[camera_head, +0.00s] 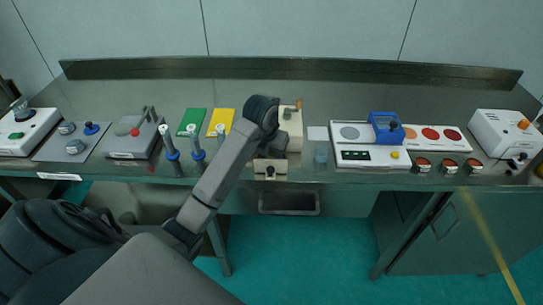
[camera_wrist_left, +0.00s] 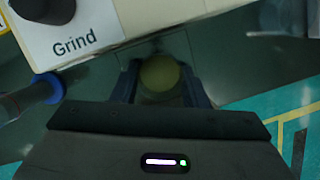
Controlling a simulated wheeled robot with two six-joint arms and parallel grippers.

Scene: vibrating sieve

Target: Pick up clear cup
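A small see-through bluish cup (camera_head: 321,153) stands near the table's front edge in the head view, between the beige grinder and the white scale. My left arm reaches up to the front of the grinder, and its gripper fingers are largely hidden there. In the left wrist view the two dark fingers of my left gripper (camera_wrist_left: 159,70) stand apart on either side of a round yellowish-green, cup-like thing (camera_wrist_left: 158,76). I cannot tell whether they touch it, or whether it is the same cup. My right gripper is out of view.
The beige grinder (camera_head: 293,130) is close to the left gripper; its "Grind" label (camera_wrist_left: 74,44) and a black knob show in the wrist view. Two blue-ringed tools (camera_head: 197,153) stand to the left. The white scale (camera_head: 365,157) with a blue holder (camera_head: 385,127) is to the right.

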